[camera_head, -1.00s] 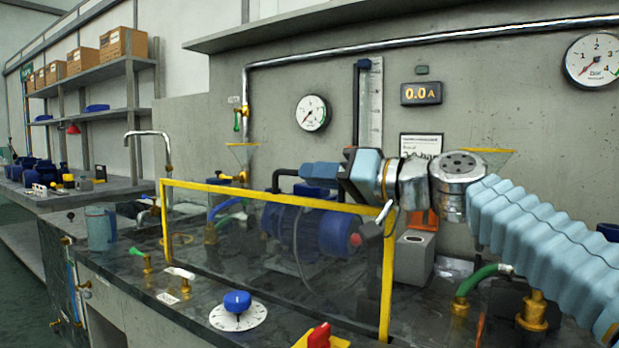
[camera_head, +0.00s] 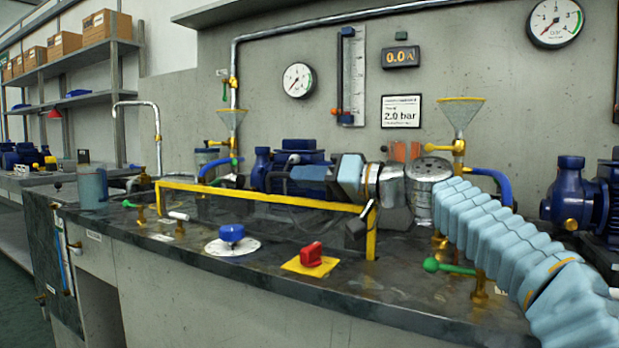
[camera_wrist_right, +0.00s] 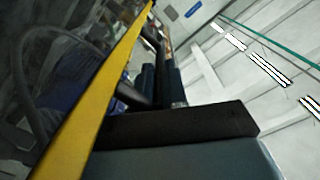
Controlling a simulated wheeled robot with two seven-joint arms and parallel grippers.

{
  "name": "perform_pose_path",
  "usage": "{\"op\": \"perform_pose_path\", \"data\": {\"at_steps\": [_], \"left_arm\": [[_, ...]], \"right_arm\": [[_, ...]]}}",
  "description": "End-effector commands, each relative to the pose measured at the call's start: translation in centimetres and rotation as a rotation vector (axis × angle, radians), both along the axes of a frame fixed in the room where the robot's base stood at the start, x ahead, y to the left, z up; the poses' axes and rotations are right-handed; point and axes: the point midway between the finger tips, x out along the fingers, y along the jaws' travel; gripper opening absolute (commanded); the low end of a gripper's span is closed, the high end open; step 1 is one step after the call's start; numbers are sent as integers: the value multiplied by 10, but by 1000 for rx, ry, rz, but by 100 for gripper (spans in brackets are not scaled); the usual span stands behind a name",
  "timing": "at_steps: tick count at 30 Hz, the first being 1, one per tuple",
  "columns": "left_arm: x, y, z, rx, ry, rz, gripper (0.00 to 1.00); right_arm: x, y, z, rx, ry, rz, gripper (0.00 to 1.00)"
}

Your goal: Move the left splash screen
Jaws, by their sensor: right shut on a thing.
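The left splash screen (camera_head: 260,199) is a clear panel in a yellow frame, standing on the bench near its front. Its top bar runs across the middle of the head view, and its right post (camera_head: 372,235) comes down to the worktop. My right gripper (camera_head: 308,175) is at the screen's upper right part, shut on it. The exact grip is hard to make out. In the right wrist view the yellow frame (camera_wrist_right: 105,85) runs diagonally beside my dark finger (camera_wrist_right: 175,125). My left gripper is not in view.
A blue knob (camera_head: 231,232) on a white dial and a red switch (camera_head: 311,254) on a yellow plate sit in front of the screen. A blue pump (camera_head: 290,160) stands behind. A green-handled valve (camera_head: 445,266) is at the right. A blue-grey jug (camera_head: 92,188) stands at the left.

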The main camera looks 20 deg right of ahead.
Motion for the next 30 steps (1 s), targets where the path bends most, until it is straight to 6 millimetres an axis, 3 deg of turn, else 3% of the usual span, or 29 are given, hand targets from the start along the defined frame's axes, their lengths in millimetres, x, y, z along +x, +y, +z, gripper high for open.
{"op": "perform_pose_path", "data": {"at_steps": [2,3,7,19,30], "left_arm": [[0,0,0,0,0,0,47],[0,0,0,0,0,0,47],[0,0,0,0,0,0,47],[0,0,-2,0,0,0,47],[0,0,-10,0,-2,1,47]], "right_arm": [[0,-1,0,0,0,-1,0],[0,-1,0,0,0,-1,17],[0,0,0,0,0,-1,37],[-6,-7,0,0,0,-3,38],[-66,-67,0,-1,-1,-5,38]]}}
